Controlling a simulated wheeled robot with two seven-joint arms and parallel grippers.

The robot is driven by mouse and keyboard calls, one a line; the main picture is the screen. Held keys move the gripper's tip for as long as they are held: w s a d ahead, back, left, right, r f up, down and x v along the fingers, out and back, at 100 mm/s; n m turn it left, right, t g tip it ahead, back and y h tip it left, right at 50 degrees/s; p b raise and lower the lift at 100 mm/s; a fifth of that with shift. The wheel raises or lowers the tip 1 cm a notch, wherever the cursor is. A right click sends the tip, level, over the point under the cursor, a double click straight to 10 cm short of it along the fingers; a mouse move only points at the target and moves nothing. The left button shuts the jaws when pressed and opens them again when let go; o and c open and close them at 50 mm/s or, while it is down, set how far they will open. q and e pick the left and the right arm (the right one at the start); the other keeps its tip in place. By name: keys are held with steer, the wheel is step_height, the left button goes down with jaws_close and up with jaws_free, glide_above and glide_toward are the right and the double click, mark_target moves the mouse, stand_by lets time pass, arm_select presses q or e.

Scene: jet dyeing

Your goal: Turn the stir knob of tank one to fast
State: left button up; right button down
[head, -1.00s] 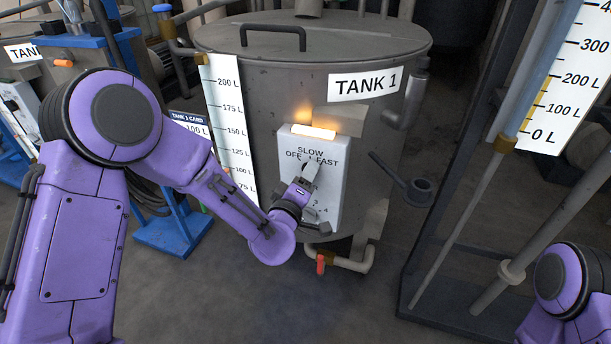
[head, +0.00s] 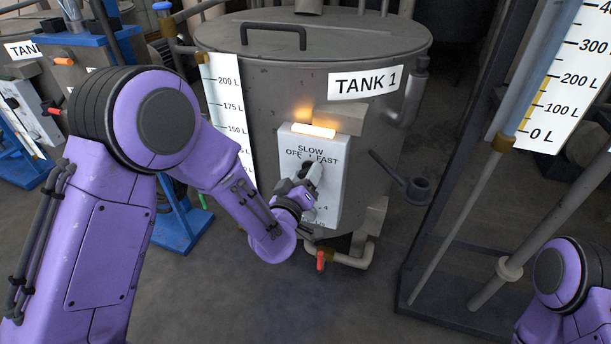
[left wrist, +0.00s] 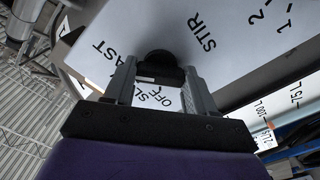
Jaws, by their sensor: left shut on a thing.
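The tank labelled TANK 1 (head: 365,83) is a grey steel drum in the middle of the head view. Its white control box (head: 329,205) has a lit amber lamp (head: 313,131) on top and the words OFF, SLOW and FAST. My left gripper (head: 311,178) is at the box face under these words. In the left wrist view its fingers (left wrist: 160,90) are shut on the dark round stir knob (left wrist: 160,66), beside the word STIR. The knob's pointer is hidden, so its setting cannot be told. My right arm shows at the lower right; its gripper is out of view.
A white litre scale (head: 226,110) stands left of the box. A pipe with a red-handled valve (head: 320,261) is below it, and a dark handle (head: 415,188) sticks out at right. Dark posts and another scale (head: 565,85) stand at far right. Floor in front is clear.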

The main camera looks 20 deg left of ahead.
arm_select(q)
steer(key=o, duration=1)
steer(key=shift+o, duration=0.2)
steer(key=s, duration=1)
steer(key=shift+s+a, duration=0.2)
steer(key=shift+s, duration=0.1)
